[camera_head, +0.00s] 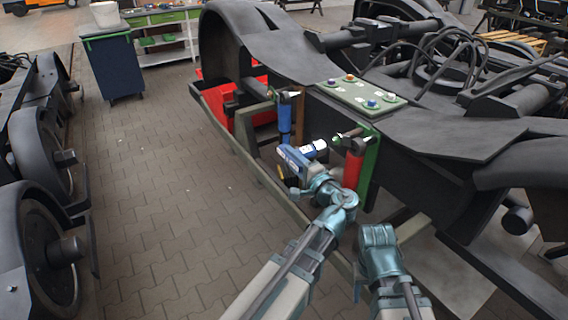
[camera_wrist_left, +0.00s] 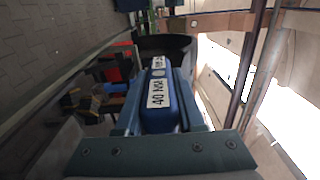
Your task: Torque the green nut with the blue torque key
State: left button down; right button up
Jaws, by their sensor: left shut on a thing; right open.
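My left gripper (camera_head: 308,178) is shut on the blue torque key (camera_head: 292,158) at the middle of the head view. The left wrist view shows the key's blue body (camera_wrist_left: 158,88), with a white "40 NM" label, between the two fingers. The key's pale tip (camera_head: 319,146) points right, towards the small green nut (camera_head: 337,139) on the bogie. A narrow gap seems to lie between tip and nut; contact cannot be told for sure. My right gripper (camera_head: 362,284) is open and low, right of the left arm; its fingers are barely visible.
A red cylinder (camera_head: 353,169) and a green bracket (camera_head: 371,158) stand just right of the nut. A blue cylinder (camera_head: 285,119) hangs behind the key. A pale green plate (camera_head: 360,95) with coloured nuts lies on the bogie. The paved floor (camera_head: 165,190) at left is clear.

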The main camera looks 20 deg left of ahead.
aim_at(314, 156)
pick_arm(q)
jog(key=shift+s+a, duration=0.1)
jog(key=shift+s, duration=0.05)
dwell(0.3)
jog(key=shift+w+d, duration=1.05)
jog(key=shift+w, duration=0.3)
jog(key=shift+w+d, duration=1.05)
jog(key=shift+w, duration=0.25)
jog(key=shift+f+y+b, duration=0.2)
jog(key=shift+y+b, duration=0.1)
jog(key=shift+b, duration=0.3)
jog(key=shift+t+y+b, duration=0.3)
jog(key=shift+y+b, duration=0.1)
jog(key=shift+b, duration=0.6)
jog(key=shift+r+b, duration=0.15)
jog(key=shift+b, duration=0.2)
